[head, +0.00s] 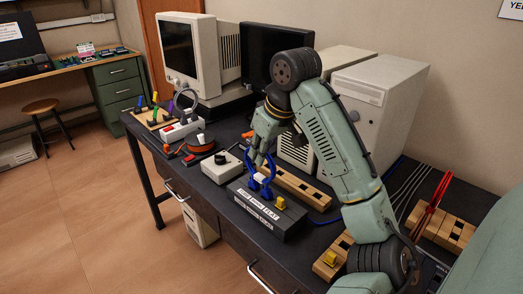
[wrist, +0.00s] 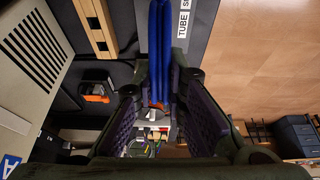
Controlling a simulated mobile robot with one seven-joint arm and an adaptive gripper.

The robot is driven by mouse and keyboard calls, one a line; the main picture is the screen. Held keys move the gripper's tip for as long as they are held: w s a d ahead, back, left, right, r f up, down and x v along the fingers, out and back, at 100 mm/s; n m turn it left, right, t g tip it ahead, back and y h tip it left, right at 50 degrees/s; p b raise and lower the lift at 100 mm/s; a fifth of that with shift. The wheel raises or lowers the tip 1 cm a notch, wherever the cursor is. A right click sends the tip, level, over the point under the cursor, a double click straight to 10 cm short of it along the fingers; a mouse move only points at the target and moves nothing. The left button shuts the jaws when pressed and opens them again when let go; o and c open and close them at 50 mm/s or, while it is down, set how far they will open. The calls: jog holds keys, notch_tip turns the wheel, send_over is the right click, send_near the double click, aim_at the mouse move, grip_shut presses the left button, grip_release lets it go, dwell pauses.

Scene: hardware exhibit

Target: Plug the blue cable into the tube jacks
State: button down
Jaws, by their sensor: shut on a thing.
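The blue cable (head: 265,188) forms an upright loop at the left part of a dark jack box (head: 262,214). My gripper (head: 262,165) is over the cable and shut on it. In the wrist view my gripper (wrist: 159,82) has a finger on each side of the blue cable (wrist: 158,40), whose two strands run side by side. The jack box (wrist: 205,12) is beside the cable there, with a label reading "TUBE". I cannot tell whether the cable's plugs are seated in the tube jacks. A yellow plug (head: 280,203) stands further right on the box.
A wooden block with slots (head: 297,187) lies behind the jack box. A white box with a black knob (head: 222,167) stands to its left, near an orange cable reel (head: 199,143). Computer cases (head: 372,100) stand behind. Red cables (head: 432,195) are at the right.

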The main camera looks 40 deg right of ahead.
jog(key=c, duration=1.6)
grip_release()
jog(key=shift+o, duration=0.2)
jog(key=o, duration=0.6)
jog(key=shift+o, duration=0.2)
jog(key=shift+r, duration=0.15)
jog(key=shift+p+v, duration=2)
jog(key=shift+v, duration=1.7)
